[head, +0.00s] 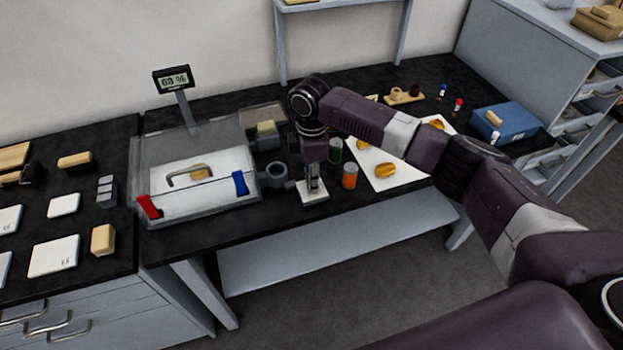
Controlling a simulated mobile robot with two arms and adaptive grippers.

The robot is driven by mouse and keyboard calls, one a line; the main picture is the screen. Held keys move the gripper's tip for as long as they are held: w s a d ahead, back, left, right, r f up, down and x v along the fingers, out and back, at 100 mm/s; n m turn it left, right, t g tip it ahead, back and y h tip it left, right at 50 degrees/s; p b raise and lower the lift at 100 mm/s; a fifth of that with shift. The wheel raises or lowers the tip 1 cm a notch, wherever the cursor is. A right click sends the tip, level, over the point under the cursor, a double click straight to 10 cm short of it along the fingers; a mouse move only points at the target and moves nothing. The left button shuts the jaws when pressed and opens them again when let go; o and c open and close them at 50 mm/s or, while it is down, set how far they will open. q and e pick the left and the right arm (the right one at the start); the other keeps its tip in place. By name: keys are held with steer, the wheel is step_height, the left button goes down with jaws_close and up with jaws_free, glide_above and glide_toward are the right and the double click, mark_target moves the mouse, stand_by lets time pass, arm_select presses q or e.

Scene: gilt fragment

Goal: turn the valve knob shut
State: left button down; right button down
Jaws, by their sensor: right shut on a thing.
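My right gripper (313,184) points straight down over a small white base plate (316,198) near the front edge of the black table. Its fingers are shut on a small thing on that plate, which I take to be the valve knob. The fingers hide most of the knob, so its angle cannot be told. My left gripper is not in view.
A clear box with a white lid (200,173) and red and blue clips stands left of the gripper. A grey ring fitting (274,175) is close by on the left. An orange jar (350,176) and a dark green jar (335,150) stand close on the right.

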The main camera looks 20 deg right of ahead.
steer(key=shift+r+n, duration=0.15)
steer(key=shift+n, duration=0.25)
steer(key=shift+p, duration=0.4)
steer(key=n+p, duration=0.1)
steer(key=n, duration=0.1)
steer(key=shift+n, duration=0.4)
steer(key=n, duration=0.2)
steer(key=shift+n+p, duration=0.4)
steer(key=n, duration=0.2)
steer(key=shift+n, duration=0.3)
steer(key=n, duration=0.4)
steer(key=shift+n, duration=0.3)
steer(key=n, duration=0.4)
steer(key=shift+n, duration=0.3)
